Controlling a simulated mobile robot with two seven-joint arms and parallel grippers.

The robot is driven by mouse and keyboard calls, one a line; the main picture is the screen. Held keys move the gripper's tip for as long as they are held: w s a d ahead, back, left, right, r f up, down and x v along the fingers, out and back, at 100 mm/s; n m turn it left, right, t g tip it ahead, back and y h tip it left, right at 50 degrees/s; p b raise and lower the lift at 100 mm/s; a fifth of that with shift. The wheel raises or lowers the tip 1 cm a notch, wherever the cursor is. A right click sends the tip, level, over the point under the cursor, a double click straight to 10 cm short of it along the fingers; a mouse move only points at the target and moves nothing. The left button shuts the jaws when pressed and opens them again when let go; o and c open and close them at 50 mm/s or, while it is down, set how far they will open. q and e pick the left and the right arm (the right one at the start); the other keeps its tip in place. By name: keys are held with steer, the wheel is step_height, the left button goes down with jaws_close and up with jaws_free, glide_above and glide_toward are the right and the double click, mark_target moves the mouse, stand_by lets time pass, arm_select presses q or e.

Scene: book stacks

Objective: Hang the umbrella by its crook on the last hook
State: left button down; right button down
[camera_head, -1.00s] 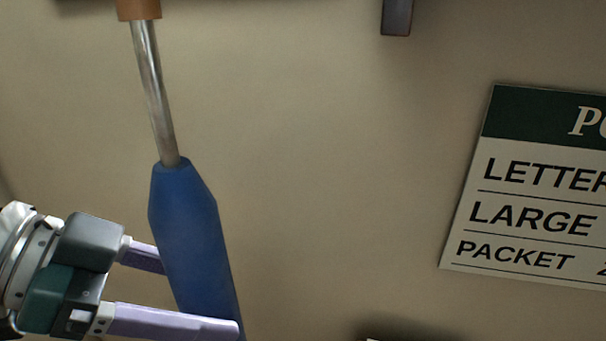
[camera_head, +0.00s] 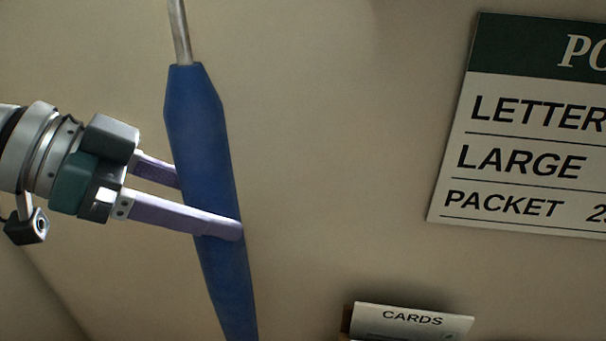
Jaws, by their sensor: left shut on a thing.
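The umbrella (camera_head: 207,130) has a blue furled body and a metal shaft that runs up out of the top of the head view. It hangs nearly upright, its lower end leaning a little to the right. My left gripper (camera_head: 212,205) comes in from the left and is shut on the blue body, one finger in front and one partly hidden behind it. The crook is out of view above, and the lower tip is cut off below. No hook shows now. My right gripper is not in view.
A price sign (camera_head: 520,150) with a green header is on the beige wall at the right. A holder labelled CARDS (camera_head: 412,319) stands at the bottom, right of the umbrella. The wall (camera_head: 330,170) between umbrella and sign is bare.

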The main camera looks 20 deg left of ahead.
arm_select(q)
steer(key=shift+w+a+f+b, duration=0.15)
steer(key=shift+w+b, duration=0.25)
steer(key=shift+w, duration=0.2)
steer(key=shift+w+a+f+b, duration=0.1)
steer(key=shift+w+f+b, duration=0.6)
steer(key=shift+b, duration=0.25)
